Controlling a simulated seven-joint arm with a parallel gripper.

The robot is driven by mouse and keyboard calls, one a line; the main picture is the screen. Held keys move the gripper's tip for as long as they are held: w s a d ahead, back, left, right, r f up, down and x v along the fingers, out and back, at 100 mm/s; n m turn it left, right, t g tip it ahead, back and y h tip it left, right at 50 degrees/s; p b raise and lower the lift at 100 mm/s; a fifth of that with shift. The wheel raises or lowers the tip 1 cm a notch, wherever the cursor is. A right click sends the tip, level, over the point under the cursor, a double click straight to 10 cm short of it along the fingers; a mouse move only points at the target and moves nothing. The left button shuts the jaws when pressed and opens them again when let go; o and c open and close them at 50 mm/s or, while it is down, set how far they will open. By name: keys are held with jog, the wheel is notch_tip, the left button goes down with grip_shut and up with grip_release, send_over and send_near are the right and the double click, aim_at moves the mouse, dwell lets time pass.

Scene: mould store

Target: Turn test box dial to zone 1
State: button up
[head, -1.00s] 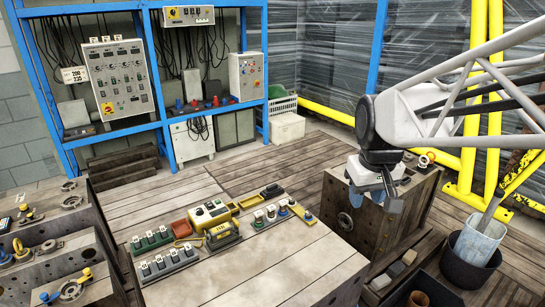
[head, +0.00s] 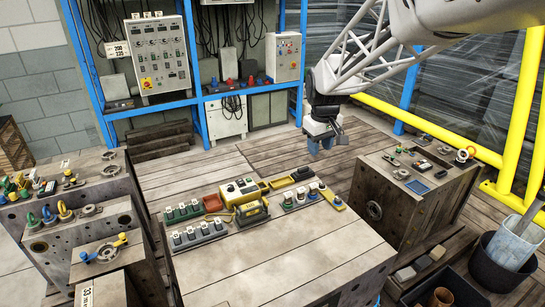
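Two yellow devices sit on the wooden-topped block in the middle of the head view. The rear one is a yellow box with a pale top face (head: 240,190). The front one is a darker yellow unit (head: 251,212). Either could be the test box; the dial and its zone marks are too small to read. My gripper (head: 323,145) points down in the air, above and behind the right part of that block, clear of both devices. It holds nothing that I can see. The gap between its fingers is too small to judge.
A wooden block (head: 420,205) stands right. Mould blocks (head: 70,235) stand left. The front of the middle top is clear.

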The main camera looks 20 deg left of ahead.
jog(key=w+a+f+n, duration=0.2)
jog(key=w+a+f, duration=0.25)
jog(key=a, duration=0.45)
jog(key=w+a+f+n, duration=0.25)
jog(key=a+f, duration=0.25)
jog(key=a, duration=0.4)
jog(key=n+g, duration=0.1)
jog(key=n, duration=0.2)
send_over(231, 186)
jog(key=shift+m, duration=0.25)
notch_tip(231, 186, down, 13)
jog(key=shift+s+a+f, duration=0.1)
jog(key=shift+a, duration=0.05)
jog(key=shift+f, duration=0.1)
jog(key=shift+f, duration=3.75)
jog(key=shift+c, duration=0.2)
jog(key=c, duration=0.6)
